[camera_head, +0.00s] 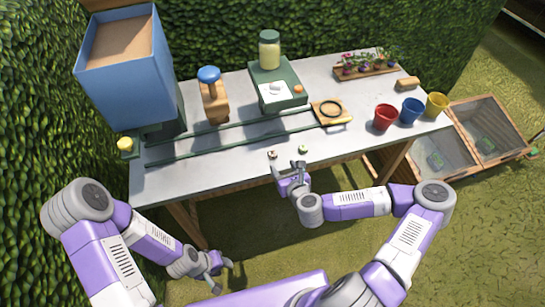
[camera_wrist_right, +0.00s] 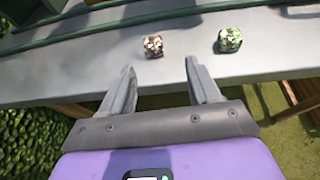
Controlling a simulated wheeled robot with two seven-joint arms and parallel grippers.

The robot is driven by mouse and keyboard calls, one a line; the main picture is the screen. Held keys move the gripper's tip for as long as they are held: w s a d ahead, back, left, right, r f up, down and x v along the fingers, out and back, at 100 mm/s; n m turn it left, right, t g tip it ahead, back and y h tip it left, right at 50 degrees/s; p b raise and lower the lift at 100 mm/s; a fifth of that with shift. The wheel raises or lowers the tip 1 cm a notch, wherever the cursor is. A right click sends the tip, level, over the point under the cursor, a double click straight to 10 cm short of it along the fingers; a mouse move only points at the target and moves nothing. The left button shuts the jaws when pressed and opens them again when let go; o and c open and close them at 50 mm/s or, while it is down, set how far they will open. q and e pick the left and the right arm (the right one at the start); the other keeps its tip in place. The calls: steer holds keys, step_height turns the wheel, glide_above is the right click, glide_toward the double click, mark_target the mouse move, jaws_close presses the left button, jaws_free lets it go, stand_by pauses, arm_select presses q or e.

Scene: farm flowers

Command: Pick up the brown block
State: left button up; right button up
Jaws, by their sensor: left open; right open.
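The brown block (camera_wrist_right: 153,46) is a small mottled cube near the table's front edge. In the head view the brown block (camera_head: 272,155) sits just beyond my right gripper (camera_head: 291,174). A green mottled block (camera_wrist_right: 229,40) stands to its right, and it also shows in the head view (camera_head: 303,149). In the right wrist view my right gripper (camera_wrist_right: 160,82) is open and empty, with the brown block ahead of its fingertips, apart from them. My left gripper (camera_head: 222,277) is open and empty, low in front of the table.
The grey table (camera_head: 228,171) has green rails (camera_head: 210,142) behind the blocks. A blue hopper (camera_head: 127,75) stands at the left. Red (camera_head: 384,116), blue (camera_head: 411,110) and yellow pots (camera_head: 436,103) stand at the right. Table surface around the blocks is clear.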

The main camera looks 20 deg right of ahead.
mark_target(274, 156)
steer(key=x, duration=0.2)
steer(key=b+x, duration=0.1)
steer(key=x, duration=0.1)
steer(key=a+x, duration=0.1)
steer(key=x, duration=0.2)
steer(key=shift+w+r+b, duration=0.1)
steer(key=shift+r+b, duration=0.2)
steer(key=shift+r, duration=0.05)
steer(key=c, duration=1.1)
steer(key=shift+r, duration=0.1)
